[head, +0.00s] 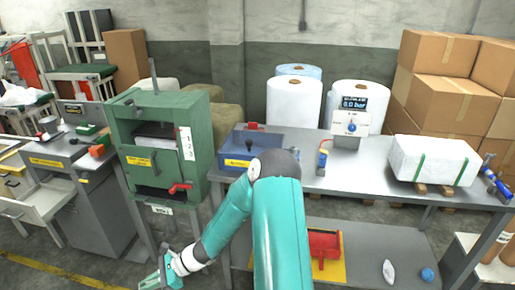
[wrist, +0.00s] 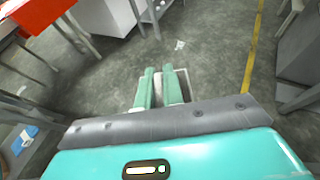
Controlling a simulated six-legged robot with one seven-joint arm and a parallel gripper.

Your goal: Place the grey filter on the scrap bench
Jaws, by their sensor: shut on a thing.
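My gripper (head: 158,277) hangs low at the bottom left in the head view, beside the green machine and above the floor. In the wrist view its two teal fingers (wrist: 158,88) point away from me and stand close together. A pale grey piece (wrist: 184,82), which seems to be the grey filter, shows at the right finger. The gripper is shut on it, and the fingers hide much of it. No bench carries a label I can read as scrap. A grey bench (head: 60,150) stands at the left, and a long grey bench (head: 375,155) spans the right.
The green machine (head: 195,115) stands between the benches with its red handle sticking out. The long bench holds a blue box (head: 240,150), a gauge stand (head: 350,124) and a white strapped block (head: 433,160). Open floor with a yellow line (wrist: 252,55) lies beyond my fingers.

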